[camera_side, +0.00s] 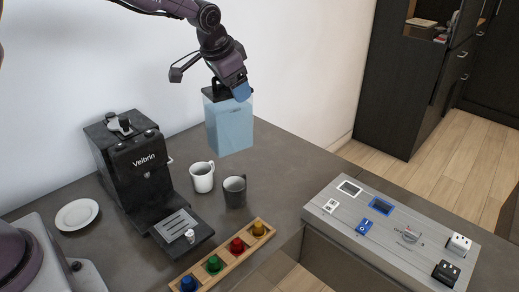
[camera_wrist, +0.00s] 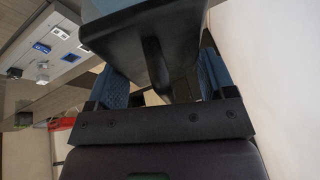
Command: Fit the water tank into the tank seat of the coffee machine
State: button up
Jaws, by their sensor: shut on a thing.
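The water tank (camera_side: 229,125) is a translucent light-blue box with a black lid and handle. My gripper (camera_side: 229,92) is shut on its top in the side view and holds it upright above the counter, right of the coffee machine. In the wrist view, the tank's dark lid and handle (camera_wrist: 155,65) sit between my blue finger pads. The black coffee machine (camera_side: 139,165), marked Velbrin, stands at the left on the counter. Its tank seat cannot be made out in either view.
A white mug (camera_side: 202,177) and a dark mug (camera_side: 234,191) stand right of the machine. A white plate (camera_side: 76,214) lies at its left. A wooden rack with coloured capsules (camera_side: 222,258) lies in front. A grey panel with switches (camera_side: 395,229) is at the right.

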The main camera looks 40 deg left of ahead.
jog(key=shift+w+d+r+m+h, duration=0.2)
jog(key=shift+r+m+h, duration=0.15)
jog(key=shift+m, duration=0.25)
jog(key=shift+w+m, duration=0.15)
jog(key=shift+m, duration=0.15)
jog(key=w+a+f, duration=0.1)
jog(key=w+f, duration=0.8)
jog(key=w, duration=0.4)
jog(key=shift+f, duration=0.2)
jog(key=shift+w+a+f, duration=0.1)
jog(key=shift+w+f, duration=0.05)
jog(key=shift+f, duration=0.75)
jog(key=shift+w+f, duration=0.15)
jog(key=shift+f, duration=0.75)
